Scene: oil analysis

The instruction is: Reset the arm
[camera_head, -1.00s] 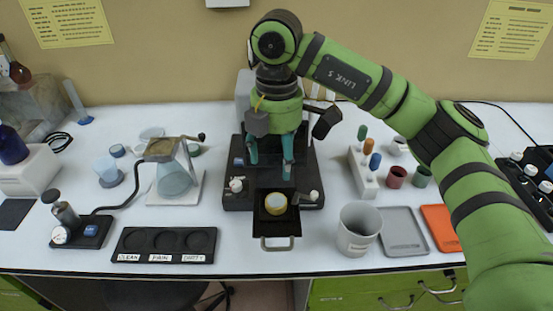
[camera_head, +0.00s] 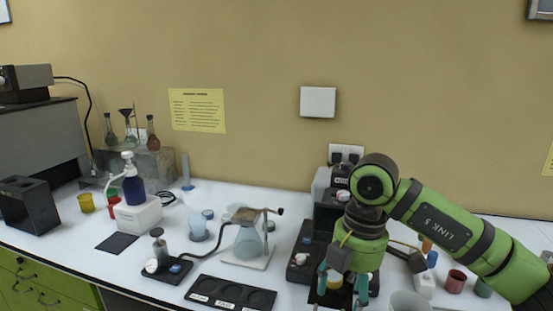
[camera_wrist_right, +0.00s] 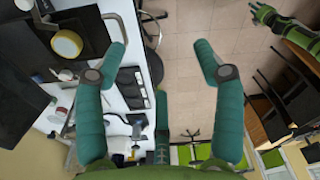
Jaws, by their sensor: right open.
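My right arm comes in from the right in the head view. Its green gripper (camera_head: 344,288) points down over the black machine (camera_head: 302,258) at the bench's right part. In the wrist view the right gripper (camera_wrist_right: 159,48) is open, with its teal fingers spread and nothing between them. The yellow-rimmed cup (camera_wrist_right: 66,43) on the dark tray lies outside the fingers, at upper left of that view. In the head view the fingers partly hide this cup. A green gripper, apparently my left (camera_wrist_right: 268,16), shows small at upper right of the wrist view; its jaw opening is unclear.
A glass flask on a stand (camera_head: 249,242), a black three-well tray (camera_head: 232,294) and a pump bottle (camera_head: 133,182) on a white block stand left of the gripper. A grey beaker (camera_head: 408,302) and coloured pots are close on the right. The wall is behind.

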